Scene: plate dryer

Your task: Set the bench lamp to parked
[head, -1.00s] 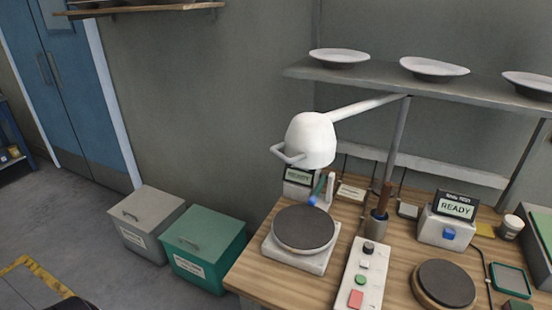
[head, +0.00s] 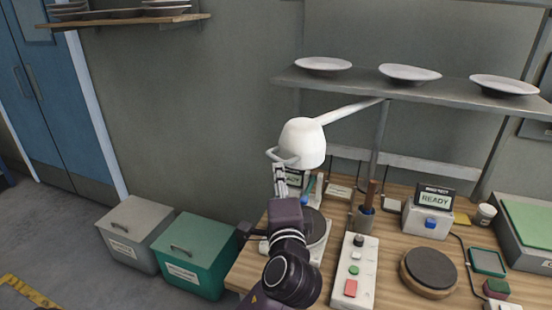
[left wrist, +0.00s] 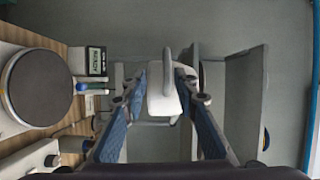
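The white bench lamp (head: 302,143) hangs over the left side of the bench on a white arm that runs up right to a grey post. Its looped handle (head: 279,157) sticks out at the lower left of the shade. My left gripper (head: 280,176) is just below the handle. In the left wrist view the lamp (left wrist: 161,104) shows between the spread fingers of my left gripper (left wrist: 163,82), with the handle (left wrist: 173,85) in the middle. The fingers are open; I cannot tell whether they touch the lamp. My right gripper is not in view.
A dark round hotplate (left wrist: 40,87) lies below, partly behind my arm in the head view. A control box with buttons (head: 354,272), a tool cup (head: 364,219) and a READY display (head: 434,198) stand on the bench. A plate shelf (head: 350,87) is above. A green bin (head: 192,256) stands left.

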